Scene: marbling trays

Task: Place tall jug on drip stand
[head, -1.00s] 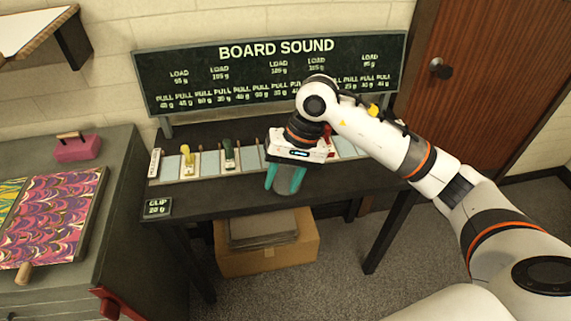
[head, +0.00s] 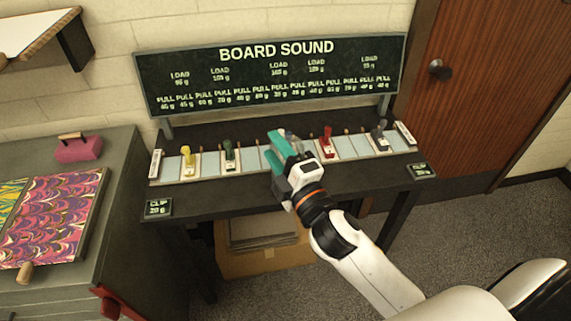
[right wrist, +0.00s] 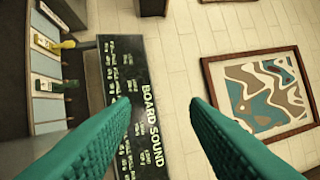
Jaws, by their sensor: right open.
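I cannot make out a tall jug or a drip stand in either view. My right gripper (head: 278,148) is over the middle of the dark table (head: 235,195), with its teal fingers pointing toward the sign. In the right wrist view its fingers (right wrist: 160,115) are spread, with nothing between them. A small grey thing (head: 291,138) shows beside the fingers in the head view; it is partly hidden and I cannot tell what it is. My left gripper is not in view.
The table's strip carries a yellow piece (head: 187,157), a green piece (head: 229,154), a red piece (head: 327,141) and a dark grey piece (head: 380,136). The BOARD SOUND sign (head: 275,72) stands behind. A cabinet (head: 110,205) is left. A framed picture (right wrist: 265,92) hangs on the wall.

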